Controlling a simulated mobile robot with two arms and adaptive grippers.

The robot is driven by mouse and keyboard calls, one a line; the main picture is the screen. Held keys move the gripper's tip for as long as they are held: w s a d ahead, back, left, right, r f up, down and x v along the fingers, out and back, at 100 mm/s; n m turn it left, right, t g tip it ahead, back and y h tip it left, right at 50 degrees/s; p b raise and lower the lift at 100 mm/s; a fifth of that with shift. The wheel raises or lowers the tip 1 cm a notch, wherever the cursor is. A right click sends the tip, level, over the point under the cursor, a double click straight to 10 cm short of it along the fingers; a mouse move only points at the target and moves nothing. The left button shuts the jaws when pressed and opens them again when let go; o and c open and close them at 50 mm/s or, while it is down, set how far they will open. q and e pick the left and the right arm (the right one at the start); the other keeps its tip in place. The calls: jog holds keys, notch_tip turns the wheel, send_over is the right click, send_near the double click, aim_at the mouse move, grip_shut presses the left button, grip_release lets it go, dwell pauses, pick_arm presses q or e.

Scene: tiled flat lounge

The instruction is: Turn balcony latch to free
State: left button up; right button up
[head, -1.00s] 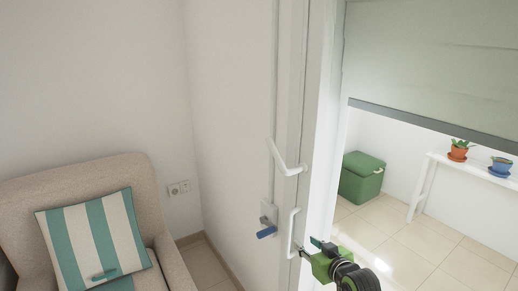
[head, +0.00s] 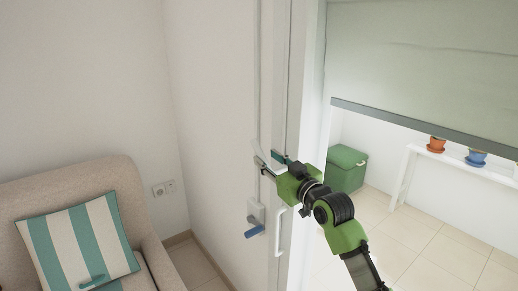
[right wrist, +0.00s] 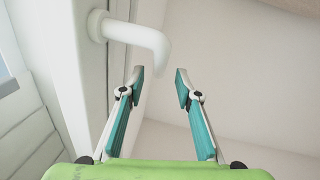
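A white lever handle (right wrist: 140,36) sits on the white balcony door frame. It shows at the top of the right wrist view, its bent end just beyond my left-hand finger there. In the head view my gripper partly hides it. My right gripper (head: 271,158) is open and empty at this handle; the wrist view shows the two teal-padded fingers (right wrist: 160,85) apart, with nothing between them. I cannot tell whether a finger touches the handle. Lower down, a blue lever (head: 255,231) sticks out from a pale plate. My left gripper is not in view.
A white pull handle (head: 281,231) is on the frame below my gripper. A beige armchair (head: 72,181) with a striped cushion (head: 76,245) stands at left. Beyond the opening are a green box (head: 346,170) and a white bench (head: 450,163) with potted plants.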

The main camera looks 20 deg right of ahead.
aim_at(262, 155)
jog(key=p+x, duration=0.1)
jog(key=x, duration=0.4)
jog(key=shift+w, duration=0.3)
grip_shut()
